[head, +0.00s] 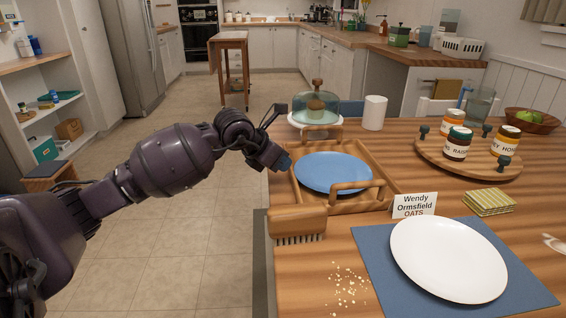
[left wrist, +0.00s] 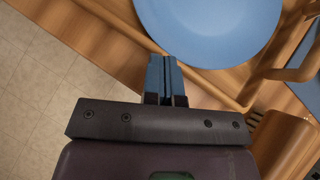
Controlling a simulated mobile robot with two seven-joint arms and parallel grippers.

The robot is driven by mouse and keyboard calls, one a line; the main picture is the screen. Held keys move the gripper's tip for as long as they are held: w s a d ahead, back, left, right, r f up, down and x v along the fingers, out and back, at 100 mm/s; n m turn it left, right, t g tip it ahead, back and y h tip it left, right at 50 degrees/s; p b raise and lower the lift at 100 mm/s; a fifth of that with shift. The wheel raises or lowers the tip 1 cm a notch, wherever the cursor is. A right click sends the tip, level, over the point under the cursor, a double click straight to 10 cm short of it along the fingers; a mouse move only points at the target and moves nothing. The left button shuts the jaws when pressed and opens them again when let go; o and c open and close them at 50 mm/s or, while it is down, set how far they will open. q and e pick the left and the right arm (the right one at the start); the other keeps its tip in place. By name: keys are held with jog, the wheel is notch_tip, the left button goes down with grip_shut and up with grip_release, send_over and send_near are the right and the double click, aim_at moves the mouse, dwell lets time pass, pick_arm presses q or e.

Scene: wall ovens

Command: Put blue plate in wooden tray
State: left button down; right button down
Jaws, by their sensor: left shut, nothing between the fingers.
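The blue plate (head: 333,172) lies inside the wooden tray (head: 357,207), between its two raised handles. The plate also shows at the top of the left wrist view (left wrist: 210,25), with part of the tray (left wrist: 205,88) around it. My left gripper (head: 286,163) is at the tray's left edge. Its blue fingertips (left wrist: 165,75) are shut together with nothing between them, close to the plate's rim but apart from it in the left wrist view. My right gripper is in neither view.
A wooden brush (head: 298,221) stands in front of the tray. A white plate (head: 448,258) lies on a blue mat (head: 370,268) beside crumbs (head: 349,285). A glass-domed stand (head: 315,107) is behind the tray; jars stand on a round board (head: 425,150) at right.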

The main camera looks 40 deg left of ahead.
pick_arm(q)
jog(key=p+v, duration=0.4)
jog(key=v, duration=0.6)
jog(key=shift+s, duration=0.2)
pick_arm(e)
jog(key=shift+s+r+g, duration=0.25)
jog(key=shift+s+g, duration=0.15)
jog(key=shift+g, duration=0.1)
pick_arm(q)
jog(key=shift+a, duration=0.1)
